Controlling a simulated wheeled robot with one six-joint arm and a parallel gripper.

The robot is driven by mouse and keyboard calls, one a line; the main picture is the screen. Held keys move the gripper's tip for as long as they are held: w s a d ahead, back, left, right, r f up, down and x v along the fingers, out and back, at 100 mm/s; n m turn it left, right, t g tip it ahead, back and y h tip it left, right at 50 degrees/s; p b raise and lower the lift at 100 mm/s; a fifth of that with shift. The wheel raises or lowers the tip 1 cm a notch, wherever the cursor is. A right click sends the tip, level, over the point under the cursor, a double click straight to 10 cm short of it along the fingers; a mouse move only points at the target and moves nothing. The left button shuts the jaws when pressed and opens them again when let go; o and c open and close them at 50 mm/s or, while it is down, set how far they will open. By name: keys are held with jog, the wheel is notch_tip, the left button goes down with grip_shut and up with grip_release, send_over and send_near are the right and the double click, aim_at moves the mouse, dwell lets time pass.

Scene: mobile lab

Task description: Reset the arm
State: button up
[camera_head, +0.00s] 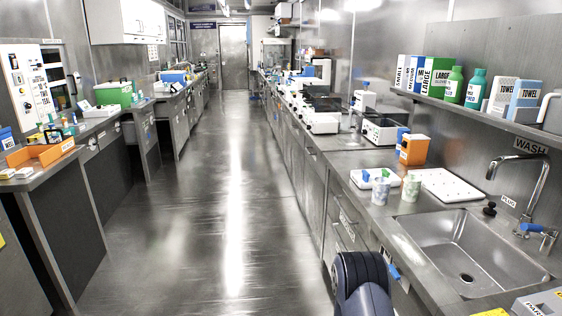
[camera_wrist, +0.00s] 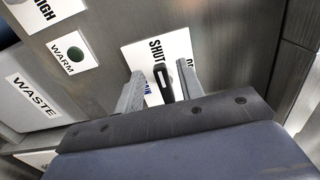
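My arm (camera_head: 362,282), dark blue, rises at the bottom of the head view beside the sink counter's front. My gripper (camera_wrist: 159,82) does not show in the head view. In the wrist view its two grey fingers stand apart with a gap between them. A black handle (camera_wrist: 163,86) shows between the fingers, in front of a white plate (camera_wrist: 172,50) lettered SHUT. I see gaps on both sides of the handle, so the fingers do not appear to press on it. The lower part of the handle is hidden by my gripper's body.
A WARM label with a green button (camera_wrist: 76,53) and a WASTE panel (camera_wrist: 34,96) are left of the fingers. The counter with the sink (camera_head: 468,250) is close on the right. A blue lever (camera_head: 393,272) shows on its front. The floor aisle (camera_head: 215,200) is clear.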

jog(key=s+a, duration=0.1)
jog(key=a, duration=0.9)
jog(key=d+r+m+b, duration=0.1)
jog(key=d+m+b, duration=0.2)
jog(key=d+m, duration=0.3)
jog(key=d, duration=0.4)
jog(key=shift+w+d+m, duration=0.15)
jog(key=shift+w+m, duration=0.15)
jog(key=shift+w, duration=0.1)
jog(key=shift+r, duration=0.1)
